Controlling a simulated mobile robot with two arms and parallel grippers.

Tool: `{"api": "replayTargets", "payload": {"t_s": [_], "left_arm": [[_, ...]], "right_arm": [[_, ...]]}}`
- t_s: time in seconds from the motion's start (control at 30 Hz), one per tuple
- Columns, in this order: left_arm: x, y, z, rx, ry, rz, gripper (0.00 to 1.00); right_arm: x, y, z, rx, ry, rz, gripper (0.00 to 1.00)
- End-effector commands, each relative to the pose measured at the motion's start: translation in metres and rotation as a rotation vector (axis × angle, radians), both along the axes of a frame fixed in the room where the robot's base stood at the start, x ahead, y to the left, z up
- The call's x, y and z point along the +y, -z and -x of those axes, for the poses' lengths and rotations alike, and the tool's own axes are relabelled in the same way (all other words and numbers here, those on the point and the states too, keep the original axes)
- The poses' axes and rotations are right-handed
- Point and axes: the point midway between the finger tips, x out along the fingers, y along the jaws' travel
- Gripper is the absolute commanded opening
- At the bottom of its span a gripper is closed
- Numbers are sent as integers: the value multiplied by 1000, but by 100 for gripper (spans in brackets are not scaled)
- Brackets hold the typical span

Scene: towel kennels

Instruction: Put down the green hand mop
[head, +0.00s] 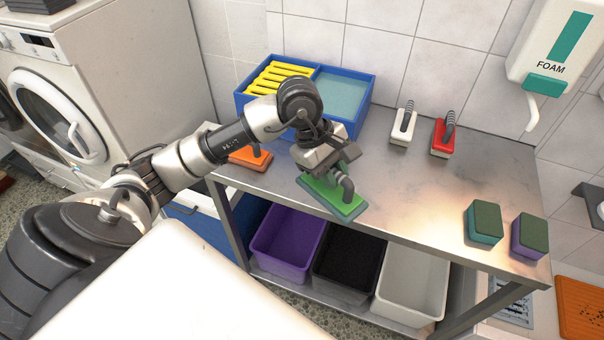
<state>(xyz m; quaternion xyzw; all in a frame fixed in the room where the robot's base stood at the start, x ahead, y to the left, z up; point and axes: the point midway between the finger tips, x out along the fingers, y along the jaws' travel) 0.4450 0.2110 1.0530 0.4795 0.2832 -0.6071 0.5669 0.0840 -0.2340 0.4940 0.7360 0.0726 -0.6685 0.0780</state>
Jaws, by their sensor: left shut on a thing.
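The green hand mop (322,194) is a flat green block with a grey pad below and a grey ribbed handle. It is at the front edge of the steel table (405,206), left of the middle. My left gripper (335,166) is above it and shut on it, at the handle. The arm hides part of the mop. I cannot tell whether the pad touches the tabletop. My right gripper is not in view.
An orange hand mop (250,158) is to the left. White (401,137) and red (442,148) ones stand at the back. A blue divided crate (367,92) is behind my gripper. Two sponges (484,222) (530,236) are at right. The table's middle is clear.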

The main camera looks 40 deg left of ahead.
Motion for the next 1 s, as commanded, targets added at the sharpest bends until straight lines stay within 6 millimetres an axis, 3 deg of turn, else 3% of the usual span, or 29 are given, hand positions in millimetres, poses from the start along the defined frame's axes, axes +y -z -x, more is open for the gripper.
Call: {"api": "replayTargets", "payload": {"t_s": [0.1, 0.3, 0.43, 0.8, 1.0], "left_arm": [[9, -2, -11, -2, -232, 2, 0], [19, -5, -21, 3, -428, 1, 0], [36, 4, -31, 9, -453, 0, 0], [101, 51, -74, 9, -449, 1, 0], [115, 64, -83, 6, -444, 0, 0]], "right_arm": [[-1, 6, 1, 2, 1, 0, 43], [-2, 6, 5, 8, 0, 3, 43], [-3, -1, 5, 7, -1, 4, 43], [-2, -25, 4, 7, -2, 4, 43], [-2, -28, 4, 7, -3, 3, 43]]}}
